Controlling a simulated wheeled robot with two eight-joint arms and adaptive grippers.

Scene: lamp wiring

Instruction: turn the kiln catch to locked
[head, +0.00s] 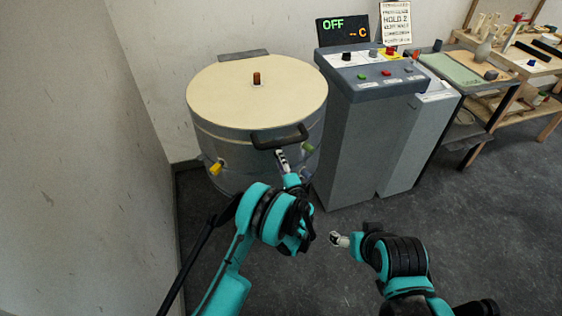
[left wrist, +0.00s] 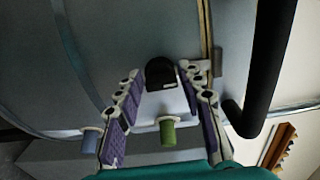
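The kiln (head: 215,135) is a grey drum with a closed cream lid (head: 230,90) and a black lid handle (head: 280,138) at its front. My left gripper (head: 282,158) is at the kiln's front, just below the handle. In the left wrist view, a black catch-like piece (left wrist: 160,72) sits on the kiln wall by the lid seam, between the fingertips of my left gripper (left wrist: 162,82). The fingers stand apart; I cannot tell whether they touch it. In the head view this piece is hidden. My right gripper (head: 339,240) hangs over the floor, away from the kiln; its fingers are too small to judge.
The black handle (left wrist: 268,60) passes close to the right of my left fingers. Green (left wrist: 167,133) and bluish (left wrist: 92,140) pegs stick out nearby. A yellow peg (head: 216,168) is on the kiln's left. A grey control cabinet (head: 355,130) stands right of it; a wall (head: 80,150) is left.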

